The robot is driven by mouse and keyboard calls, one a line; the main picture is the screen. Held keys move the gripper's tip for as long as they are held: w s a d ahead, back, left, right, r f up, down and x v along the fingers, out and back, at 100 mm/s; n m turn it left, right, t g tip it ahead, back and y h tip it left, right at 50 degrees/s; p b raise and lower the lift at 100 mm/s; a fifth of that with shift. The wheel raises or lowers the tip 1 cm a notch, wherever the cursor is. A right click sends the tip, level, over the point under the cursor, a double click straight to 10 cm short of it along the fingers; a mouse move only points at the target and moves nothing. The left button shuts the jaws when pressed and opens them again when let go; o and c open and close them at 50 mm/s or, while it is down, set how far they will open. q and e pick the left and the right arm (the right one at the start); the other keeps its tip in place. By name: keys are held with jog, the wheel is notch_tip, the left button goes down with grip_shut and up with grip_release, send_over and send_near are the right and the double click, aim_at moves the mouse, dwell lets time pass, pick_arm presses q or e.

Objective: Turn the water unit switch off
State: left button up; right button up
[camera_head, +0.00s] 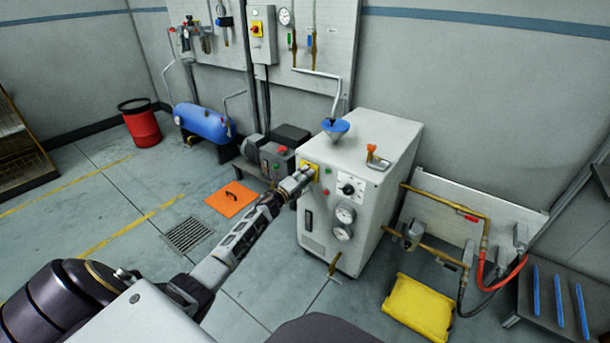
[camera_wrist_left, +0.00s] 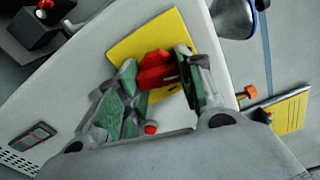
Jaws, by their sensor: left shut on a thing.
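The water unit (camera_head: 372,140) is a white cabinet in the middle of the head view. Its red rotary switch (camera_wrist_left: 157,70) sits on a yellow plate (camera_wrist_left: 148,38) and shows in the wrist view. In the head view the yellow plate (camera_head: 309,168) is at the upper left of the cabinet front, and the switch is mostly hidden by my gripper. My left gripper (camera_head: 303,180) reaches it from the left. In the wrist view its green-padded fingers (camera_wrist_left: 157,76) are closed around the red switch handle. My right gripper is not in view.
On the cabinet front are a black knob (camera_head: 348,189), gauges (camera_head: 345,214) and a small red button (camera_wrist_left: 150,129) close to the fingers. A blue funnel (camera_head: 335,128) and an orange-handled valve (camera_head: 373,152) are on top. A yellow container (camera_head: 420,308) lies on the floor at right.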

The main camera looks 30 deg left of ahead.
pick_arm(q)
jog(key=shift+n+p, duration=0.8)
jog(key=shift+n, duration=0.6)
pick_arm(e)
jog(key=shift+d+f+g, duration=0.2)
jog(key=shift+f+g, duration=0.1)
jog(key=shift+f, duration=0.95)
pick_arm(q)
jog(key=o, duration=1)
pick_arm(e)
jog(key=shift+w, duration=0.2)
pick_arm(q)
jog(key=shift+s+a, duration=0.15)
jog(key=shift+s, duration=1.85)
jog(key=shift+s+a, duration=0.2)
jog(key=shift+s, duration=1.8)
jog(key=shift+s+a, duration=0.15)
jog(key=shift+s, duration=1.85)
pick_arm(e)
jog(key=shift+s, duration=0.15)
